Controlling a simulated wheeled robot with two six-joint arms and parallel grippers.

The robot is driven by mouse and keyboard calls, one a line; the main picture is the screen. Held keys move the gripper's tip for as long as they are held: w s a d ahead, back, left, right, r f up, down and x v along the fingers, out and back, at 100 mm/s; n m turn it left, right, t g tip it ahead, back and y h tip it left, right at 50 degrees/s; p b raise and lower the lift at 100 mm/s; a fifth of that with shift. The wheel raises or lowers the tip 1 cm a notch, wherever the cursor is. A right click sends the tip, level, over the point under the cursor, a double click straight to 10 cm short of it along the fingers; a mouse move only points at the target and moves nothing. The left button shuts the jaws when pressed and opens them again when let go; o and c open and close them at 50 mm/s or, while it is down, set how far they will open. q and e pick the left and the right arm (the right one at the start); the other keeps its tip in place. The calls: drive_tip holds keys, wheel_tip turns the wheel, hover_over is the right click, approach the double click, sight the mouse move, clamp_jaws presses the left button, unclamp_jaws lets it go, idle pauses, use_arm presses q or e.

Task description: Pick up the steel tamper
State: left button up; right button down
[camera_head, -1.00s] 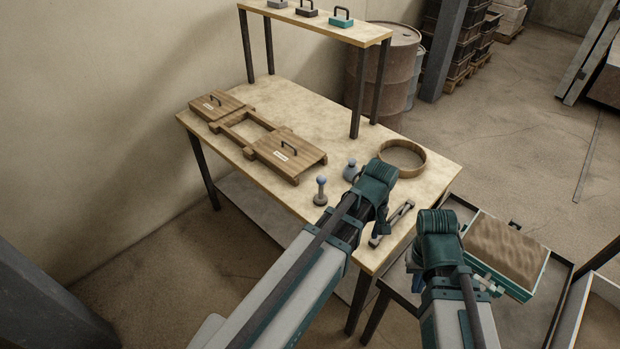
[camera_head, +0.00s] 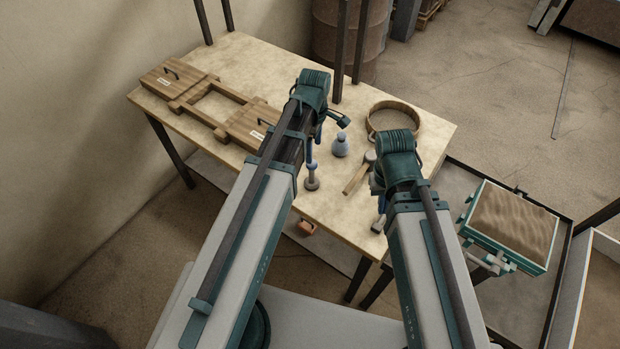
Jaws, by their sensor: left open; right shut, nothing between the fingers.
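What looks like the steel tamper (camera_head: 312,182), a slim upright post with a round grey foot, stands near the table's front edge. Its upper part is close to my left arm in the picture. My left gripper (camera_head: 330,124) is open above the table, beyond and above the tamper, and partly hidden by its own wrist. A blue-grey bulb-shaped piece (camera_head: 340,146) stands just right of the tamper, below the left fingers. My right gripper (camera_head: 378,208) is shut and empty at the table's right front, mostly hidden behind its wrist.
A mallet (camera_head: 357,176) lies beside my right wrist. A round wooden sieve ring (camera_head: 420,117) is at the table's back right. A wooden flask frame (camera_head: 186,104) lies at left. A sand-filled box (camera_head: 513,222) stands right of the table.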

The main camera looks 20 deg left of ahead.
sight(313, 163)
use_arm(q)
wheel_tip(313, 163, down, 9)
drive_tip(key=b, duration=0.8)
drive_tip(key=shift+r, duration=0.2)
use_arm(e)
wheel_tip(313, 163, down, 8)
drive_tip(key=shift+f, duration=0.2)
use_arm(q)
drive_tip(key=f+b, duration=0.5)
drive_tip(key=shift+w+a+f, duration=0.1)
drive_tip(key=shift+w+a, duration=0.1)
drive_tip(key=shift+a, duration=0.1)
use_arm(e)
wheel_tip(313, 163, down, 5)
drive_tip(key=shift+f, duration=0.2)
drive_tip(key=shift+r, duration=0.1)
use_arm(q)
clamp_jaws()
